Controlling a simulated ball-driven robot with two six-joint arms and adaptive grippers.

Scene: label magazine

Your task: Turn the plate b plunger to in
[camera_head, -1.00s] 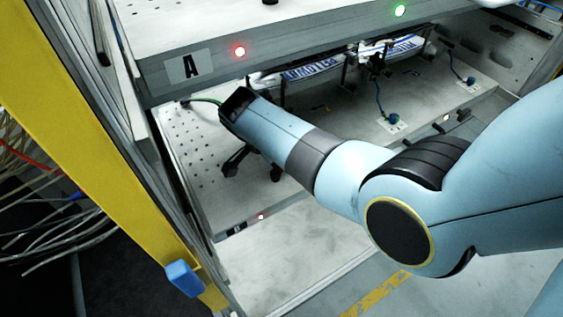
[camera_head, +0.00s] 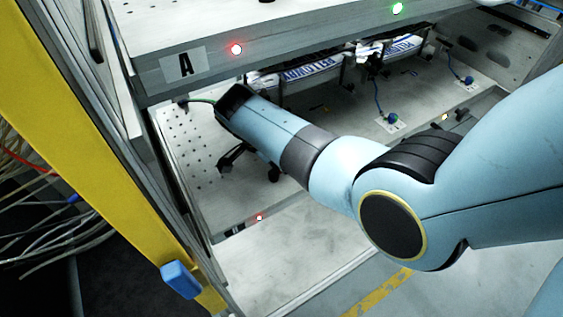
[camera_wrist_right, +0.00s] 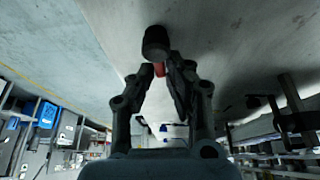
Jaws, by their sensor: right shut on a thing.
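The plate b plunger (camera_wrist_right: 156,42) shows in the right wrist view as a black round knob with a red part just below it. My right gripper (camera_wrist_right: 161,73) is shut on it, with the fingertips at the red part. In the head view my right gripper (camera_head: 250,168) reaches in over the lower plate (camera_head: 185,140), below the shelf edge marked A. The plunger is hidden there by my wrist and fingers. I cannot tell the plunger's turned position. My left gripper is not in view.
The upper shelf marked A (camera_head: 184,66) overhangs my wrist, with a red light (camera_head: 236,49) and a green light (camera_head: 398,8) on its edge. A red light (camera_head: 259,218) glows on the lower edge. Printed label stacks (camera_head: 310,72) and blue-knobbed parts (camera_head: 392,118) stand further right. A yellow post (camera_head: 90,130) is left.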

